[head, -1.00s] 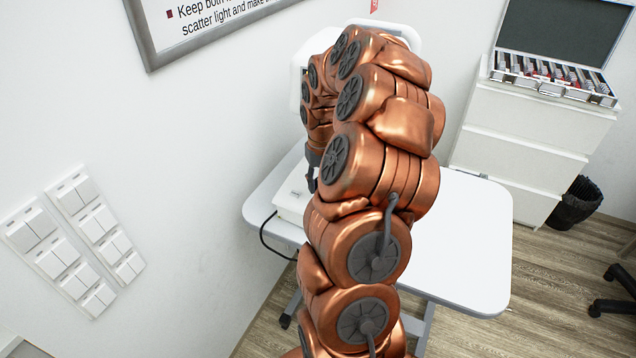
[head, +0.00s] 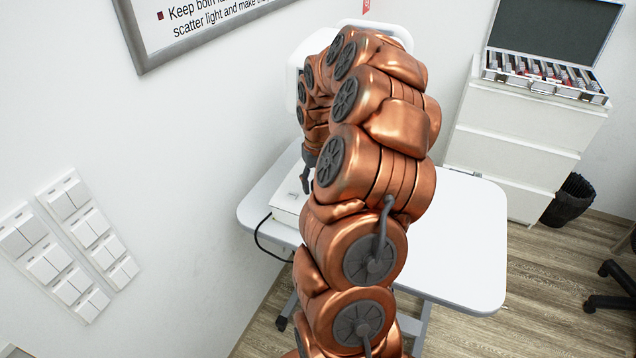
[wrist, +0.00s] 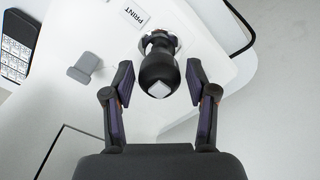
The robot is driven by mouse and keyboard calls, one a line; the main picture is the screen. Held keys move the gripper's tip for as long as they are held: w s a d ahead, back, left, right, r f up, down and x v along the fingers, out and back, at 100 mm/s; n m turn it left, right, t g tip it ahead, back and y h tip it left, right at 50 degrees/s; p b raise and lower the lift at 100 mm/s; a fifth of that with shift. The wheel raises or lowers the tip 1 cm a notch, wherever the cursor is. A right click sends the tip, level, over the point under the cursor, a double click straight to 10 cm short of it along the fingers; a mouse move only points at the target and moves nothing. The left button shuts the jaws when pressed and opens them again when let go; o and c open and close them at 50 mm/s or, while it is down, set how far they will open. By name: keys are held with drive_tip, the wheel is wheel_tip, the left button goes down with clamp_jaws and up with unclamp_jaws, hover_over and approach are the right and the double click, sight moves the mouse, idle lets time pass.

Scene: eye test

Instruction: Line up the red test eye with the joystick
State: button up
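The joystick (wrist: 158,72) has a black rounded knob with a pale square on top and stands on a white base (wrist: 185,28) in the wrist view. My gripper (wrist: 159,66) is open, with one finger on either side of the knob. A gap shows between each finger and the knob. In the head view my gripper (head: 307,178) shows only as a dark finger beside the white base (head: 288,207); my copper arm hides the rest and the joystick. The red test eye is in neither view; no display is seen.
A white instrument (head: 293,75) stands behind my arm on the white table (head: 465,240). In the wrist view, a grey tab (wrist: 84,67), a PRINT label (wrist: 129,14) and a dark button panel (wrist: 18,45) lie near the joystick. A black cable (head: 262,238) hangs at the table's left.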

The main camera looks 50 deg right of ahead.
drive_tip(key=shift+o, duration=0.8)
wheel_tip(320, 180, up, 10)
drive_tip(key=shift+r, duration=1)
drive_tip(key=shift+a, duration=0.1)
